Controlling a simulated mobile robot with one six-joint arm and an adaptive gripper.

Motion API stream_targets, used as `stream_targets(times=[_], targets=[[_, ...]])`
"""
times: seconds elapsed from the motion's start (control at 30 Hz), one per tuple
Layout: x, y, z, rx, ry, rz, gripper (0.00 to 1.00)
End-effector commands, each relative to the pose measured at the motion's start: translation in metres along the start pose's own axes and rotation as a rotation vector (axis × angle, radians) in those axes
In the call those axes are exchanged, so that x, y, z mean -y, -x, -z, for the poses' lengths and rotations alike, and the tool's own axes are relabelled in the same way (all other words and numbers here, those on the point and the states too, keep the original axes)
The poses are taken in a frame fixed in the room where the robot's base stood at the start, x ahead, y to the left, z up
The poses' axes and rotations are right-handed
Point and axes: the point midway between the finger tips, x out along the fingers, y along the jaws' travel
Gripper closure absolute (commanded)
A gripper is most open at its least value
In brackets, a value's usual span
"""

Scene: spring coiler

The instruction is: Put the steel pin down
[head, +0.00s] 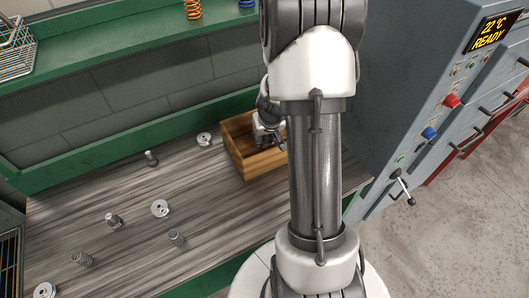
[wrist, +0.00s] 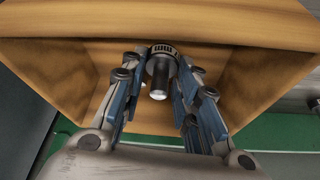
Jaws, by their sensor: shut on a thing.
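My gripper (wrist: 160,90) is shut on the steel pin (wrist: 159,80), a short shiny cylinder with a wider knurled collar. In the wrist view the pin sits between the blue-sided fingers, over the wooden box (wrist: 215,25). In the head view the gripper (head: 268,138) is at the open wooden box (head: 262,167) on the workbench, and my arm covers the box's right side. The pin itself is hidden there. I cannot tell whether the pin touches the box floor.
On the grey wooden bench (head: 120,190) lie several loose metal parts, such as a disc (head: 160,208), a pin-like piece (head: 113,220) and a spring (head: 82,258). A grey machine (head: 410,90) with knobs and a lever stands right. A green shelf (head: 110,38) runs behind.

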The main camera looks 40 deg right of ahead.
Motion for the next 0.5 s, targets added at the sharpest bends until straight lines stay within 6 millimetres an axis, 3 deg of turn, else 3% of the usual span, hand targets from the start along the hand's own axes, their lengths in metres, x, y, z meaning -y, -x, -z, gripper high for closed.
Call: stream_targets(times=[0.23, 0.5], targets=[[0.0, -0.013, -0.005, -0.002, 0.0, -0.001, 0.99], [0.0, -0.045, -0.018, -0.001, 0.0, -0.001, 0.99]])
